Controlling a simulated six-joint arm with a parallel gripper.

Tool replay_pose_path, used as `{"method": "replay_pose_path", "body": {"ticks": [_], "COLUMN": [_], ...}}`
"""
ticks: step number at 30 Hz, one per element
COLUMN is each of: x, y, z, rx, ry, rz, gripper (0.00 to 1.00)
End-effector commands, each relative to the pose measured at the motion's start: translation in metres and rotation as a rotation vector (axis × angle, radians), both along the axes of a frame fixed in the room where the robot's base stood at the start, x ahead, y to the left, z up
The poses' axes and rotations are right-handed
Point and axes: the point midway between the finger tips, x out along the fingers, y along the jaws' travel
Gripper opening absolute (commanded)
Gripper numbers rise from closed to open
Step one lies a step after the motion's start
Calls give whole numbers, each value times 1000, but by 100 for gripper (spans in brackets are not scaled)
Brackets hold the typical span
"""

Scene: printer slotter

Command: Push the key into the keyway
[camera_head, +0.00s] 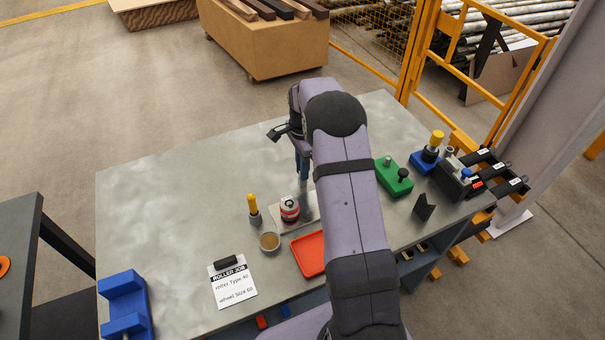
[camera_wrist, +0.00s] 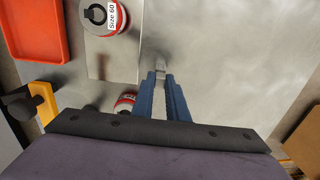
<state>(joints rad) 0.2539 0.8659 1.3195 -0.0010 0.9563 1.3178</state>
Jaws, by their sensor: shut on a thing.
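My gripper (camera_head: 303,176) hangs over the table beyond the red-and-white wheel (camera_head: 289,207). In the wrist view its blue fingers (camera_wrist: 160,76) are closed together on a small grey metal piece, seemingly the key (camera_wrist: 161,68). The wheel stands on a thin grey plate (camera_wrist: 112,68). I cannot make out the keyway. In the head view the key is too small to see.
A red tray (camera_head: 309,262), a yellow-handled tool (camera_head: 253,208), a round cup (camera_head: 269,242) and a job card (camera_head: 233,287) are near the wheel. A green block (camera_head: 393,178) and blue fixture (camera_head: 427,160) stand right.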

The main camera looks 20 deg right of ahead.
Motion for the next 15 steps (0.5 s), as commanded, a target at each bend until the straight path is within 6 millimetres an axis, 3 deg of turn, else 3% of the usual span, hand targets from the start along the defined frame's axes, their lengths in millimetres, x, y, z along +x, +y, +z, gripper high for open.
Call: {"method": "replay_pose_path", "body": {"ticks": [15], "x": [0], "y": [0], "z": [26], "rx": [0], "ry": [-1], "rz": [0], "gripper": [0]}}
